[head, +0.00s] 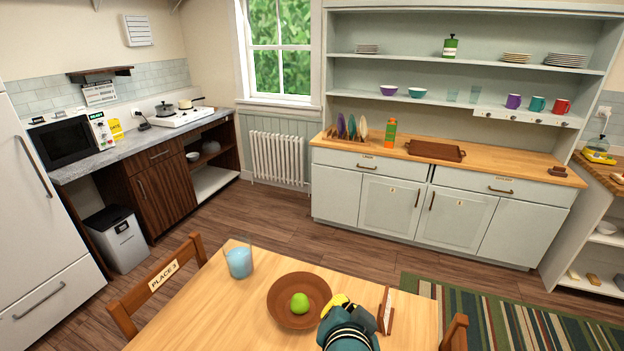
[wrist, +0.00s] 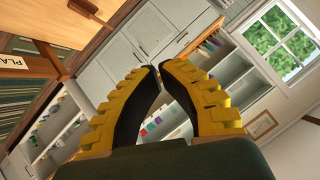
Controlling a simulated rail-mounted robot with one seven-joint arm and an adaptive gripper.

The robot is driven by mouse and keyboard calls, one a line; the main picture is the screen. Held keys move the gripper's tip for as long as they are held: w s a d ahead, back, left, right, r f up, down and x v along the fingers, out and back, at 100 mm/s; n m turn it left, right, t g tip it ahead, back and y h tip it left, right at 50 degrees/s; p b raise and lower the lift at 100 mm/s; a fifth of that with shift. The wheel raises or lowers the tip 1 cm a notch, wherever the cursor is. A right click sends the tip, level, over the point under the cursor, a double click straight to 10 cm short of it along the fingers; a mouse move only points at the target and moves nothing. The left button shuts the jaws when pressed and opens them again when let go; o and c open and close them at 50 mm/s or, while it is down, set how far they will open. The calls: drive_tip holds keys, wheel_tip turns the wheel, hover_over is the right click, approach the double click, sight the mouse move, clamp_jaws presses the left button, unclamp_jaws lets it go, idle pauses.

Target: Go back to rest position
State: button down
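My gripper (head: 336,302) shows at the bottom centre of the head view, over the wooden table (head: 200,320). It overlaps the right edge of a brown bowl (head: 284,312) in the picture; I cannot tell its height. A green fruit (head: 299,303) lies in the bowl. In the wrist view, the yellow-and-black fingers (wrist: 157,68) come together at their tips with nothing held between them. The wrist camera looks out at a tilt towards the cabinets and window.
A glass with blue contents (head: 239,262) stands left of the bowl. Chairs (head: 160,285) border the table. The long sideboard (head: 440,205) stands beyond open floor.

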drive_tip(key=s+r+n+t, duration=0.3)
drive_tip(key=s+r+t, duration=0.3)
drive_tip(key=r, duration=0.6)
drive_tip(key=s+r+n+t, duration=0.45)
drive_tip(key=s+r, duration=0.35)
drive_tip(key=r, duration=0.4)
wheel_tip(320, 180, up, 18)
drive_tip(key=y+p, duration=0.1)
drive_tip(key=p, duration=1.6)
drive_tip(key=shift+d+r, duration=0.15)
drive_tip(key=shift+r, duration=0.05)
drive_tip(key=shift+s+n+t, duration=0.1)
drive_tip(key=shift+n+t, duration=0.15)
